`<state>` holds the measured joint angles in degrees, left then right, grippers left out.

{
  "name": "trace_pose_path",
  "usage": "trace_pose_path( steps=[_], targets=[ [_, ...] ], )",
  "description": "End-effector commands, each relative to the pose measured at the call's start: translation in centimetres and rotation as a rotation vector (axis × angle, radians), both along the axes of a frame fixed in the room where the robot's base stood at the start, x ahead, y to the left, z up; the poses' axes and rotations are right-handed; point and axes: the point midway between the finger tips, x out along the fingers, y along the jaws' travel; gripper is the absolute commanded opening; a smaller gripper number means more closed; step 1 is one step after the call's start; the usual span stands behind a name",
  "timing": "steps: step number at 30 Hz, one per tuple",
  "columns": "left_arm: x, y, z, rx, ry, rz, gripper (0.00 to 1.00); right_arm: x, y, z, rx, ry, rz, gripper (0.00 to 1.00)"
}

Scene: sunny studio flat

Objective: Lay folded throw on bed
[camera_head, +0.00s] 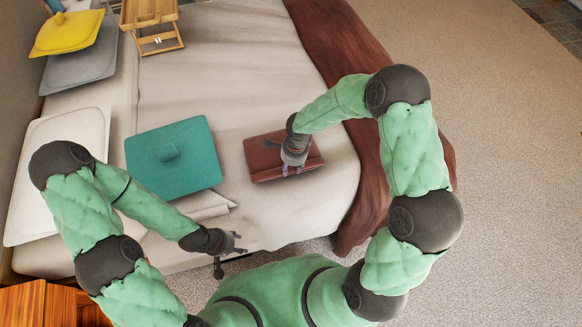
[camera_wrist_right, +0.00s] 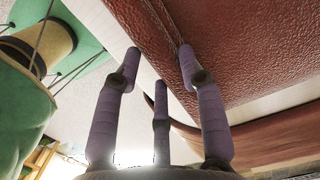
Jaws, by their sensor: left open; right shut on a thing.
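The folded throw (camera_head: 262,165) is a reddish-brown, flat rectangle with a grainy surface, over the near part of the bed (camera_head: 235,75) with its pale cover. My right gripper (camera_head: 291,171) is shut on the throw near its right part; forearm and gripper hide some of it. In the right wrist view the throw (camera_wrist_right: 235,45) fills the upper right, beside the purple fingers of the gripper (camera_wrist_right: 160,68). I cannot tell whether it touches the bed cover. My left gripper (camera_head: 236,244) is open and empty by the near edge of the bed.
A teal cushion-like piece (camera_head: 190,175) with a raised tab lies left of the throw. White pillow (camera_head: 40,150), grey cushion (camera_head: 85,68), yellow cushion (camera_head: 68,32) and wooden tray table (camera_head: 150,15) stand further left. A dark red cover (camera_head: 325,45) hangs over the bed's right side.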

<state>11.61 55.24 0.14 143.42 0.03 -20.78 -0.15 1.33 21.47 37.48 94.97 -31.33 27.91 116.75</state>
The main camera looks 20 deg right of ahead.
Motion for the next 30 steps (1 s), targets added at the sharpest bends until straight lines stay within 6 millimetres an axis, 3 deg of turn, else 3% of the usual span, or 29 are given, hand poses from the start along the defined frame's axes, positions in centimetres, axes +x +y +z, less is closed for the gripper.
trace_pose_path(
  steps=[7, 8, 9, 10, 23, 30],
  targets=[
    [0.0, 0.0, -0.3, 0.0, -0.001, 0.0, 0.49, 0.2, 0.0, -0.1, 0.0, -0.005, -0.001, 0.0],
    [0.0, 0.0, -0.2, 0.0, 0.0, 0.0, 0.49, 0.0, 0.0, -0.2, 0.0, -0.001, 0.0, 0.48],
    [0.0, 0.0, -0.2, 0.0, 0.0, 0.0, 0.49, 0.0, 0.0, -0.1, 0.0, -0.001, 0.0, 0.6],
    [0.0, 0.0, -0.2, 0.0, 0.0, 0.0, 0.49, 0.0, 0.0, -0.1, 0.0, -0.001, 0.0, 0.64],
    [0.0, 0.0, 0.3, 0.0, 0.0, 0.0, 0.49, 0.0, 0.0, 0.3, 0.0, 0.0, 0.0, 0.64],
    [0.0, 0.0, 2.1, 0.0, 0.0, 0.0, 0.49, 0.1, -0.4, 4.6, 0.0, -0.005, -0.001, 0.64]
  ],
)
